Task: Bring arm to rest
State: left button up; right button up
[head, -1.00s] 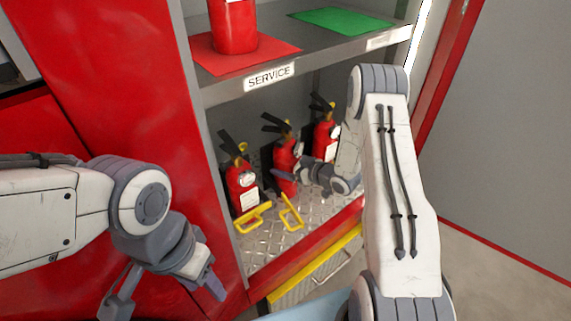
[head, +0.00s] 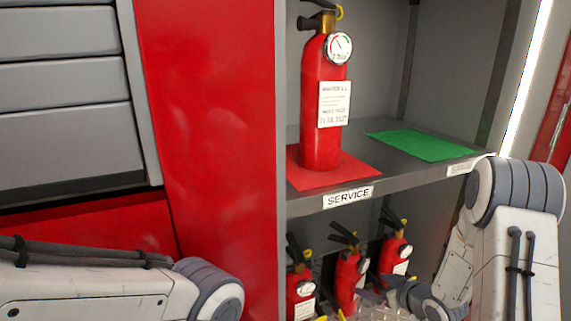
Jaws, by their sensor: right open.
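My right arm comes in at the lower right and bends into the lower compartment. My right gripper (head: 390,292) is open in front of the extinguishers on the lower shelf, partly cut by the bottom edge. I cannot tell whether it touches one. My left arm enters at the lower left, and its gripper is below the picture. A red fire extinguisher (head: 323,105) with a gauge and tag stands upright on a red mat (head: 352,174) on the upper shelf. Several smaller extinguishers stand below: the left one (head: 299,283), the middle one (head: 347,275) and the right one (head: 394,252).
The upper shelf (head: 400,178) has a front edge with a SERVICE label (head: 348,197). A bare green mat (head: 420,144) lies on its right side. A red cabinet wall (head: 207,130) bounds the compartment at left. Grey shutters (head: 60,75) are farther left.

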jog(key=s+a+r+n+g+h, duration=0.1)
jog(key=s+a+r+g, duration=0.2)
jog(key=s+a+r, duration=0.55)
jog(key=s+a+r+n+g+h, duration=0.1)
jog(key=s+a+g, duration=0.4)
jog(key=s, duration=0.8)
jog(key=s+a+r+g+h, duration=0.15)
jog(key=s+a+r, duration=0.25)
jog(key=s+a, duration=0.6)
notch_tip(320, 180, up, 12)
jog(key=d+p, duration=0.1)
jog(key=p, duration=1.1)
jog(key=shift+d+g+y, duration=0.3)
jog(key=shift+g+y, duration=0.15)
jog(key=shift+s+r, duration=0.1)
jog(key=shift+c, duration=0.3)
